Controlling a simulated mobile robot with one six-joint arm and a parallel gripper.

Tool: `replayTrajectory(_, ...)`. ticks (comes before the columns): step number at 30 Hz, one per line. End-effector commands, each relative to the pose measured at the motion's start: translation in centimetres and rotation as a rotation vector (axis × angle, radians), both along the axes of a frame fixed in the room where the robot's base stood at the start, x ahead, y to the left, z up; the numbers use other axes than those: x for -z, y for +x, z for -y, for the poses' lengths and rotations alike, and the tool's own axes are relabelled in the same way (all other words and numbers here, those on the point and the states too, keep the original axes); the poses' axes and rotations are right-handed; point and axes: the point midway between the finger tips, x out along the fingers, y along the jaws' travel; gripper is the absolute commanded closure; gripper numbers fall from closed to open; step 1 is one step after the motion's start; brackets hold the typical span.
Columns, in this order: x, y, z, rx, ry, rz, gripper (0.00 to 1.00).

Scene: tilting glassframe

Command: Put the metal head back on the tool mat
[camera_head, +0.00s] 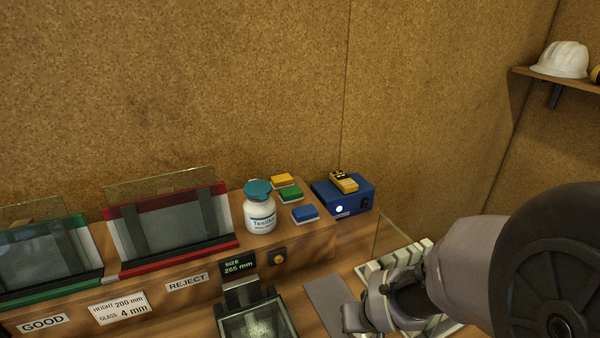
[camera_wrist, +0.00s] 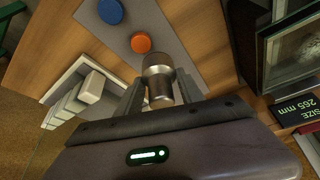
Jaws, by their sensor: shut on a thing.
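The metal head (camera_wrist: 158,84), a short silver cylinder, stands out between the two fingers of my gripper (camera_wrist: 160,92) in the wrist view, and the gripper is shut on it. The grey tool mat (camera_wrist: 172,28) lies beyond it on the wooden bench, with a blue disc (camera_wrist: 111,11) and an orange disc (camera_wrist: 141,42) on it. I cannot tell whether the head touches the mat. In the head view part of the mat (camera_head: 325,300) shows left of my gripper (camera_head: 352,318); my wrist covers the rest.
A pale tray of blocks (camera_wrist: 60,92) lies left of the mat in the wrist view. In the head view the glass fixture (camera_head: 258,325) stands left of the mat. The bottle (camera_head: 260,212), blue box (camera_head: 343,196) and reject rack (camera_head: 172,232) are behind.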

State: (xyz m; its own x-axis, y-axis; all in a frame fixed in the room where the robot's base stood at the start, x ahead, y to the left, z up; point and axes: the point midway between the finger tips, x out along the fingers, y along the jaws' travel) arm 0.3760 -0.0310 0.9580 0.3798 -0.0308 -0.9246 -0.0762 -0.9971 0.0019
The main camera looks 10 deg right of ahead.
Motion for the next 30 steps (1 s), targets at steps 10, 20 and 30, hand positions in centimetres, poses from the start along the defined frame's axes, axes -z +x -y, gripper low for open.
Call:
replayTrajectory(10,1.1,10.2,-2.5,-0.001,0.002,0.002,1.00)
replayTrajectory(20,3.2,13.5,-3.2,0.001,0.001,-0.001,1.00)
replayTrajectory(30,4.7,13.5,-3.2,0.001,0.003,0.001,1.00)
